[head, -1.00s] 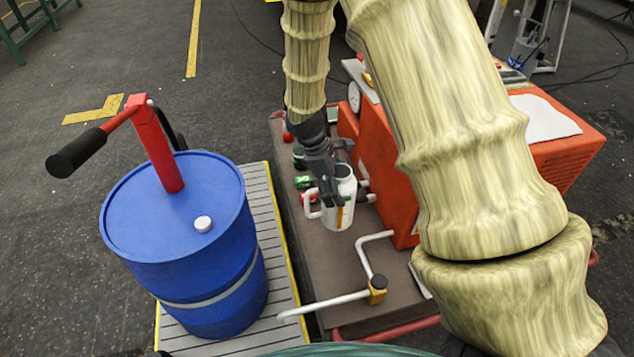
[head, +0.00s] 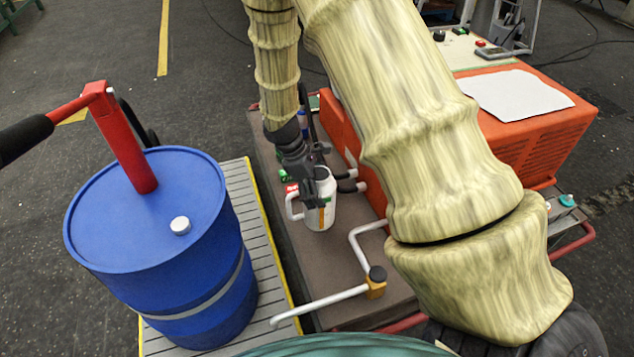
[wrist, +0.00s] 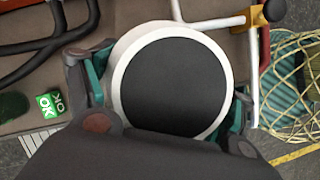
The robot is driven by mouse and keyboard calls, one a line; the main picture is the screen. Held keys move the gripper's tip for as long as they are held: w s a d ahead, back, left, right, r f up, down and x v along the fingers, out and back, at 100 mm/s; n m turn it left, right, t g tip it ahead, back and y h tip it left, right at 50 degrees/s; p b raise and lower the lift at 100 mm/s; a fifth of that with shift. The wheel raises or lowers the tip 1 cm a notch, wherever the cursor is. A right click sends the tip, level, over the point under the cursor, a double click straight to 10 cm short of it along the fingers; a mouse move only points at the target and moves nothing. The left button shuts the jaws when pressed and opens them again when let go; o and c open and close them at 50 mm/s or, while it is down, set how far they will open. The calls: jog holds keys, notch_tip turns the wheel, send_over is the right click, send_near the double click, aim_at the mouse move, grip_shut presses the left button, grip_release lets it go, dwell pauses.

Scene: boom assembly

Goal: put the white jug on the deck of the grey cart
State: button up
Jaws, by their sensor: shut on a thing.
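The white jug (head: 325,216) is upright, with its handle on the left and an orange and dark mark on its side. My gripper (head: 312,180) is shut on its upper part. In the wrist view the jug's round white rim (wrist: 118,75) and dark inside sit between my fingers (wrist: 165,95). The jug is over the brown-grey deck (head: 335,262) of a cart with red rails. I cannot tell whether its base touches the deck. A grey slatted platform (head: 264,250) with yellow edges lies to the left; I cannot tell which of the two is the grey cart.
A blue barrel (head: 150,230) with a red pump stands on the slatted platform. An orange machine (head: 540,140) stands right of the jug. A bent white pipe (head: 330,304) with a black knob crosses the deck nearer me. A green block (wrist: 51,103) lies left in the wrist view.

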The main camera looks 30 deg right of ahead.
jog(key=shift+f+b, duration=0.45)
jog(key=shift+f, duration=2.75)
jog(key=o, duration=2)
jog(key=p+v, duration=0.2)
jog(key=v, duration=1)
